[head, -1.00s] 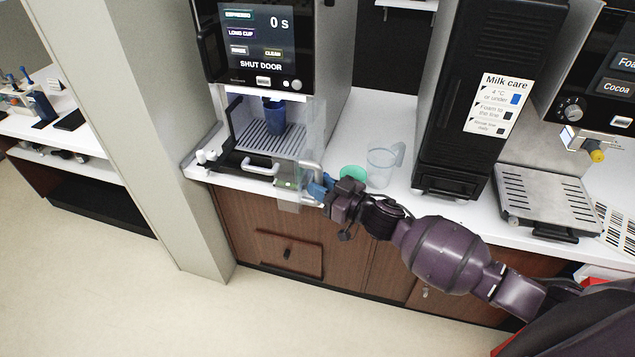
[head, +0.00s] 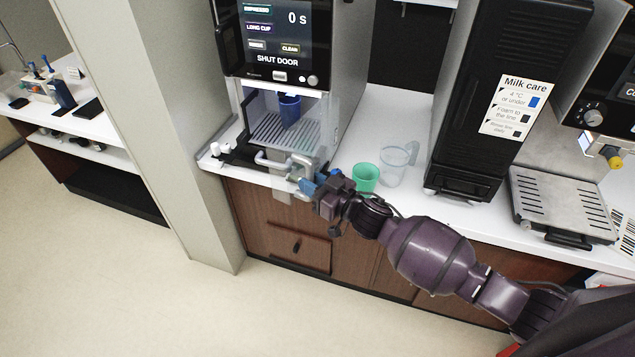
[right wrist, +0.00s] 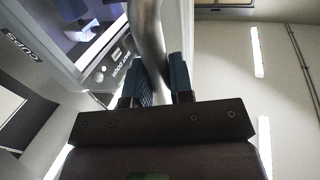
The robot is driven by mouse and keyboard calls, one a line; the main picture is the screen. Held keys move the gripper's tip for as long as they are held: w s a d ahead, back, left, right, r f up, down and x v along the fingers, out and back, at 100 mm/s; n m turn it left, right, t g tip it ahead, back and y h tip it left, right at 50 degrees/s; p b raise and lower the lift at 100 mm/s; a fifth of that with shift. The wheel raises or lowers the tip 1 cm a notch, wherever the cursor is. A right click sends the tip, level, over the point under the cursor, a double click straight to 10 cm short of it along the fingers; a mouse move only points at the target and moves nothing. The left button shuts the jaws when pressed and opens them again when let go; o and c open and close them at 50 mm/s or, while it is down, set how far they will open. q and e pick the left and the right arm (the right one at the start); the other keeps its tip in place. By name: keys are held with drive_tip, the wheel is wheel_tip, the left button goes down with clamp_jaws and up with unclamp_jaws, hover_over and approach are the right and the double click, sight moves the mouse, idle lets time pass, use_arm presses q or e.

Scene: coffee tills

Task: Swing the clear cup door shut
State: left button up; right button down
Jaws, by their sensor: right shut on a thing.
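The clear cup door (head: 283,191) stands partly open in front of the coffee machine's cup bay (head: 268,133), low at the counter's front edge. My right gripper (head: 308,186) is shut on the door's grey metal handle (head: 301,160). In the right wrist view the handle (right wrist: 148,35) is a curved tube between the two blue fingers. The machine's screen (head: 274,35) reads "SHUT DOOR" and "0 s". My left gripper is out of view.
A green cup (head: 365,178) and a clear jug (head: 396,165) stand on the counter just right of my gripper. A black milk unit (head: 497,105) stands farther right. A grey pillar (head: 165,120) is to the left. The floor in front is clear.

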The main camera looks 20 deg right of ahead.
drive_tip(key=shift+w+a+r, duration=0.1)
drive_tip(key=shift+w+a, duration=0.25)
drive_tip(key=shift+a, duration=0.4)
drive_tip(key=shift+w+a+f, duration=0.1)
drive_tip(key=shift+w+a, duration=0.3)
drive_tip(key=shift+a, duration=0.35)
drive_tip(key=shift+w+a+r, duration=0.1)
drive_tip(key=shift+w+a, duration=0.25)
drive_tip(key=shift+a, duration=0.4)
drive_tip(key=shift+w+a+b, duration=0.4)
drive_tip(key=shift+w+a, duration=0.6)
drive_tip(key=shift+a, duration=0.2)
drive_tip(key=shift+w+a+b, duration=0.4)
drive_tip(key=shift+w+a, duration=0.55)
drive_tip(key=shift+a, duration=0.2)
drive_tip(key=c, duration=0.9)
unclamp_jaws()
drive_tip(key=shift+d, duration=0.1)
drive_tip(key=shift+s+d, duration=0.15)
drive_tip(key=shift+s, duration=0.05)
approach(291, 180)
drive_tip(key=w+a, duration=0.1)
drive_tip(key=a, duration=0.1)
drive_tip(key=w+a, duration=0.2)
drive_tip(key=shift+w+a, duration=0.1)
drive_tip(key=shift+a, duration=0.05)
